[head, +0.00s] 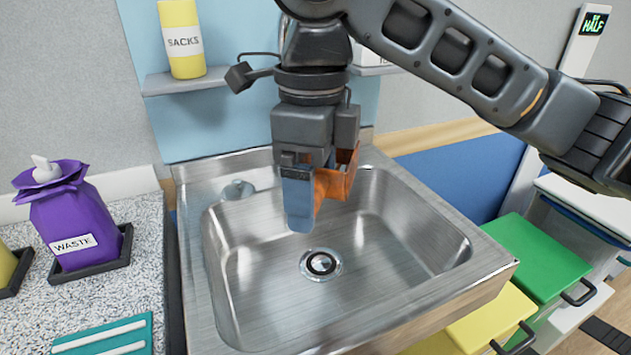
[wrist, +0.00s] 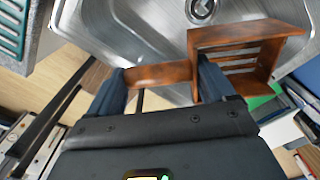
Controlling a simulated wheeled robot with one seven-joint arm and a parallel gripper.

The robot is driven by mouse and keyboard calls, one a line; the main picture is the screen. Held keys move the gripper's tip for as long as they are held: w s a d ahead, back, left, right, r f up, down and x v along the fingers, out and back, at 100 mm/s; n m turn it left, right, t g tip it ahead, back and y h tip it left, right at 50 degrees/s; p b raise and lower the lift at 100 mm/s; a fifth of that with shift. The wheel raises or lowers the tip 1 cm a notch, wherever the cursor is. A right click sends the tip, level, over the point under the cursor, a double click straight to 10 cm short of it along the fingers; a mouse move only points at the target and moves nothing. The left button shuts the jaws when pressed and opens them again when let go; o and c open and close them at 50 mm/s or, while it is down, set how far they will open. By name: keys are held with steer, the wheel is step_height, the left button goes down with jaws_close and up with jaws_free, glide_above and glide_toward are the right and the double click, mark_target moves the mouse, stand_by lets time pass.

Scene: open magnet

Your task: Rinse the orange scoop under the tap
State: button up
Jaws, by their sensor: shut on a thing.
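The orange-brown scoop (head: 342,175) is in my gripper (head: 310,205), held above the metal sink (head: 425,190) in the head view. In the wrist view my gripper (wrist: 160,80) is shut on the scoop's handle (wrist: 158,77). The scoop's slotted, box-shaped head (wrist: 245,40) extends to the right of the fingers. In the head view the fingers and wrist hide much of the scoop. The sink basin is empty, with a round drain (head: 321,263) at its bottom. A tap is not clearly visible; my arm covers the sink's back edge.
A purple waste bag (head: 75,215) stands in a dark tray on the speckled counter at left, near a teal ribbed mat (head: 105,338). A yellow sacks roll (head: 181,40) stands on a shelf.

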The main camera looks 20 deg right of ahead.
steer(key=shift+d, duration=0.15)
steer(key=shift+d, duration=0.45)
steer(key=shift+a, duration=0.15)
steer(key=shift+a, duration=0.45)
steer(key=shift+d, duration=0.15)
steer(key=shift+d+p, duration=0.3)
steer(key=shift+d, duration=0.15)
steer(key=s+d+p, duration=0.1)
steer(key=s, duration=0.6)
steer(key=shift+s, duration=0.4)
stand_by(0.5)
